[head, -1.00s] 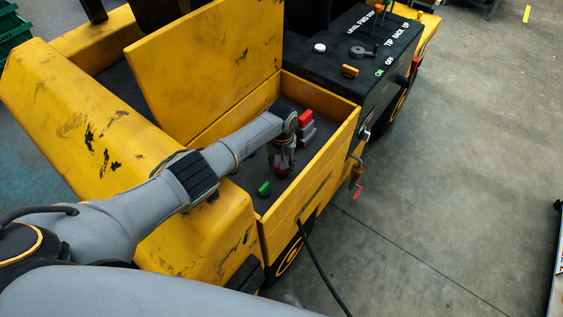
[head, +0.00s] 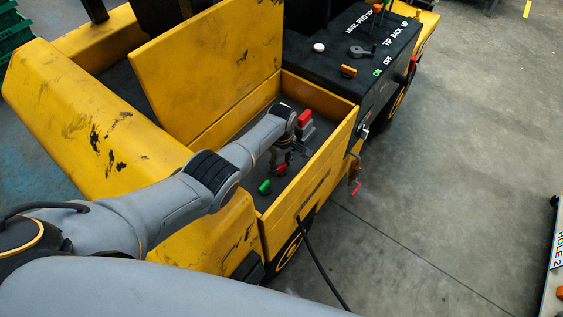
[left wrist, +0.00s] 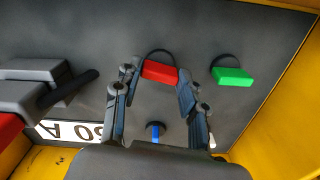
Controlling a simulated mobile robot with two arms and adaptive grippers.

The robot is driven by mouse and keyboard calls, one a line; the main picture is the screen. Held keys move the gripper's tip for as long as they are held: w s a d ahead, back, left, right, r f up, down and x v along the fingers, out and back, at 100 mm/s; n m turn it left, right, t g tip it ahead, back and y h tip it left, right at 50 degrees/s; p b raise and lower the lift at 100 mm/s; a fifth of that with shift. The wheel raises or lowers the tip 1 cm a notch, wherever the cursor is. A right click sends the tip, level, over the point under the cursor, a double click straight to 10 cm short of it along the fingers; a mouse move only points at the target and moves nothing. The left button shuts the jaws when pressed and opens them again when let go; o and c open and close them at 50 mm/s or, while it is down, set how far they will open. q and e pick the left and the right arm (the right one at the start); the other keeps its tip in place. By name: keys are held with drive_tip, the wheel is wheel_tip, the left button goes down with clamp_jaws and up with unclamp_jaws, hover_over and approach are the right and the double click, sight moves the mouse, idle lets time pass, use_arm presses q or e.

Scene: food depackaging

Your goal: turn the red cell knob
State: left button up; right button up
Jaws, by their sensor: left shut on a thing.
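The red cell knob (head: 281,169) is on the dark floor of the open yellow compartment, beside the green knob (head: 264,187). My left gripper (head: 282,158) reaches down into the compartment over the red knob. In the left wrist view, the red knob (left wrist: 160,71) lies between the two fingertips of the left gripper (left wrist: 159,75), which is shut on it. The green knob (left wrist: 232,76) is just right of the fingers there, clear of them. A blue knob (left wrist: 156,132) shows between the finger bases. My right gripper is not in view.
A grey block with a red handle (head: 305,117) stands close beyond the gripper. Yellow compartment walls (head: 315,172) and a raised yellow lid (head: 205,70) surround the space. A black control panel (head: 337,66) is behind. A black cable (head: 322,262) hangs outside.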

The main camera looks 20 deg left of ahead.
sight(281, 165)
use_arm(q)
drive_tip(key=shift+n, duration=1.2)
drive_tip(key=shift+w+a, duration=0.1)
drive_tip(key=o, duration=1.1)
drive_tip(key=shift+o, duration=0.2)
wheel_tip(281, 165, up, 12)
